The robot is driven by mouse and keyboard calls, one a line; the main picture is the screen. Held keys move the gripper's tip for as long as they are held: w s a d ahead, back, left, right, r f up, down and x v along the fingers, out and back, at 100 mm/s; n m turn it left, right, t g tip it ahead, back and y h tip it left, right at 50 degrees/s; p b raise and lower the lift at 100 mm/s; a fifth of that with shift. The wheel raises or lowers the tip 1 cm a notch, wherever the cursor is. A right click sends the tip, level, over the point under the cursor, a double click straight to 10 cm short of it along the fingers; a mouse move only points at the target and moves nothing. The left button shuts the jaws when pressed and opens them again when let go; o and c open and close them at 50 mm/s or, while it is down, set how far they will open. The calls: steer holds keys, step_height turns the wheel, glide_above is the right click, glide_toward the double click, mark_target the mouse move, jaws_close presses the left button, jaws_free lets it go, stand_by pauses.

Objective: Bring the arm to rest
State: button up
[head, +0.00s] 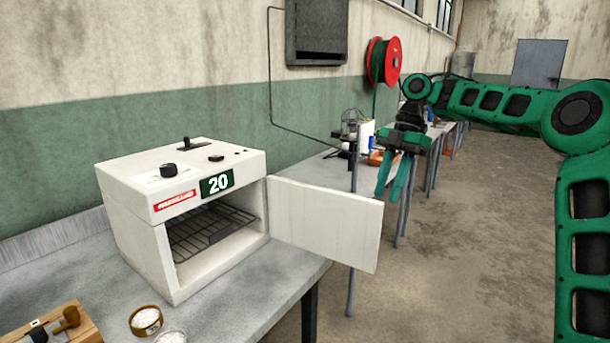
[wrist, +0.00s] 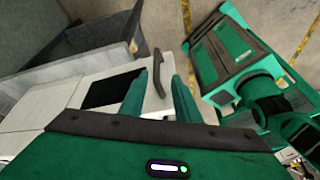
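My gripper (head: 388,198) hangs fingers-down on my green arm, right of the open oven door in the head view. Its two teal fingers are apart with nothing held between them. In the wrist view my gripper (wrist: 163,75) also shows a clear gap. A white oven (head: 180,218) marked 20 stands on the grey bench. Its door (head: 325,222) is swung open to the right, and a wire rack (head: 210,230) is inside. The wrist view shows a dark curved handle (wrist: 159,72) beyond the fingertips.
A round dish of pale grain (head: 146,320), a second dish (head: 171,337) and a wooden board (head: 55,328) with small tools are at the bench's front. A red cable reel (head: 392,60) hangs on the wall. The concrete floor (head: 450,250) is clear.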

steer(key=s+d+f+m+t+h, duration=0.1)
steer(key=s+d+f+m, duration=0.3)
steer(key=s+m, duration=0.6)
steer(key=s+d+f+m+t+h, duration=0.1)
steer(key=s+d+f+m, duration=0.3)
steer(key=s+m, duration=0.6)
steer(key=s+d+f+m+h, duration=0.1)
steer(key=s+d+f+m, duration=0.3)
steer(key=s, duration=1.7)
steer(key=d+m, duration=0.4)
steer(key=m, duration=0.2)
steer(key=shift+s+f+t, duration=0.2)
steer(key=shift+f+t, duration=0.05)
steer(key=shift+t, duration=0.15)
